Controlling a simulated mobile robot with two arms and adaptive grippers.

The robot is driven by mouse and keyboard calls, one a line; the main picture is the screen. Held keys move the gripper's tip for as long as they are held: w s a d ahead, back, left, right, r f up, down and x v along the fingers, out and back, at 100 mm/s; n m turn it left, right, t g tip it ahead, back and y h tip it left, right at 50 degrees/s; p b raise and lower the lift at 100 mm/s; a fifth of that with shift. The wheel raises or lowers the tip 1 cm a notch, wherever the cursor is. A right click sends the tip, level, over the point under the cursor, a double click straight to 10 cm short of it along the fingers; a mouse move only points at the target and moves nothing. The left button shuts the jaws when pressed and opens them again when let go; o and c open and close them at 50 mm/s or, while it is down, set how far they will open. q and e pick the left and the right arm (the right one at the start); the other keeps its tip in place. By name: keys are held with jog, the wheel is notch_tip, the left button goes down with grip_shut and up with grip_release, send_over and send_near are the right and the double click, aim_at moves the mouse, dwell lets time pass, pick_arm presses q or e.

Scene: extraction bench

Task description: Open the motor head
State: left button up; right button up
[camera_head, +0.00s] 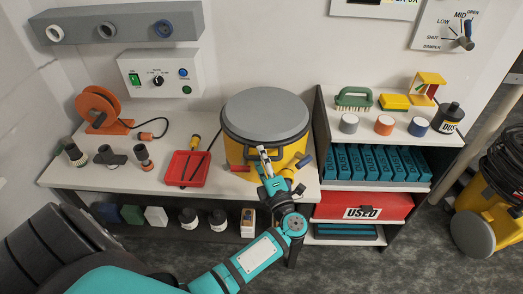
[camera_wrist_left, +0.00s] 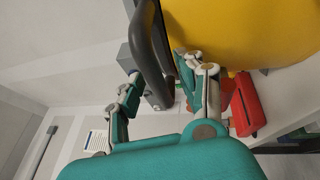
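The motor head is the round grey lid (camera_head: 265,112) on top of the yellow drum (camera_head: 236,150) on the bench; it looks closed. A dark grey bar handle (camera_wrist_left: 151,45) sits on the drum's front. My left gripper (camera_head: 265,160) is at the drum's front, by the handle. In the left wrist view its fingers (camera_wrist_left: 165,85) are apart, with the handle between them in the picture; I cannot tell if they touch it. My right gripper is not in view.
A red tray (camera_head: 187,168) with tools lies left of the drum. An orange reel (camera_head: 99,107) and several nozzles stand farther left. A shelf unit (camera_head: 392,126) with a brush, sponge and jars stands close on the right. A yellow vacuum (camera_head: 482,205) is on the floor.

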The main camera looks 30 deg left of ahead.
pick_arm(q)
jog(key=shift+s+d+r, duration=0.1)
jog(key=shift+c, duration=0.2)
grip_shut()
